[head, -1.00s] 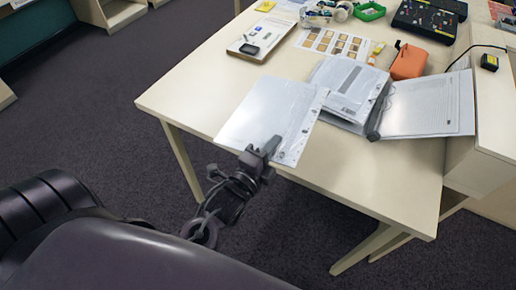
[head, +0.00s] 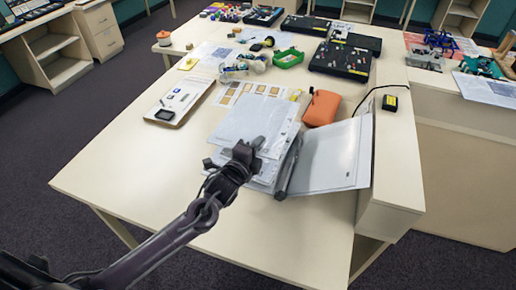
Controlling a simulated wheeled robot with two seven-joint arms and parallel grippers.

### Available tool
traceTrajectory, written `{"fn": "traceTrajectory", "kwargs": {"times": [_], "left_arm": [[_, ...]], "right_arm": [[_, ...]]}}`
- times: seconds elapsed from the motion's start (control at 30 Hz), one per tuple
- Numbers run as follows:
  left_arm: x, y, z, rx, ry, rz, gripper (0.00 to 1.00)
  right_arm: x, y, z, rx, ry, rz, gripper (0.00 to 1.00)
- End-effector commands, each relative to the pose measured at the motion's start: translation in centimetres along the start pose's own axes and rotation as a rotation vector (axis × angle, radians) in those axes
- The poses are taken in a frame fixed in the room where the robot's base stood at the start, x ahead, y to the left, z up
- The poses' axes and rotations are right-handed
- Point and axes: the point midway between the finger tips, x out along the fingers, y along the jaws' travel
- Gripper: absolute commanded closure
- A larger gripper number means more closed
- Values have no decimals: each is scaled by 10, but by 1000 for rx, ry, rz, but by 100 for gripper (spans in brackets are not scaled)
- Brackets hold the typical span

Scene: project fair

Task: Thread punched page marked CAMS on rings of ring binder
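The ring binder (head: 335,158) lies open on the table, its bare right cover flat and a dark ring spine showing at its middle. A pale punched page (head: 255,115) lies over the binder's left side, covering most of the stack there. I cannot read any CAMS mark on it. My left gripper (head: 247,150) is at the page's near edge, shut on it, just left of the spine. The rings are mostly hidden, and I cannot tell whether the page's holes are around them. My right gripper is out of view.
An orange pouch (head: 322,108) sits just behind the binder. A white board with a small device (head: 178,101) lies to the left. The table's front left is clear.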

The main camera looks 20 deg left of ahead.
Motion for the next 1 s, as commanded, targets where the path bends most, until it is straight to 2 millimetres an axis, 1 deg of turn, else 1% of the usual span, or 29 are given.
{"fn": "traceTrajectory", "kwargs": {"times": [0.2, 0.5, 0.6, 0.73, 1.0], "left_arm": [[1, 17, 0, 0, 0, -1, 100], [4, 46, 1, 1, -1, -2, 100], [4, 53, 1, 1, -1, -2, 100], [4, 57, 1, 1, -1, -2, 100], [4, 57, 1, 1, 0, -2, 100]], "right_arm": [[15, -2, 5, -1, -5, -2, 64], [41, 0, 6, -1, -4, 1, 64], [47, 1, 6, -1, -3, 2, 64], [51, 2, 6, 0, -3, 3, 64], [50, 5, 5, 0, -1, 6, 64]]}}
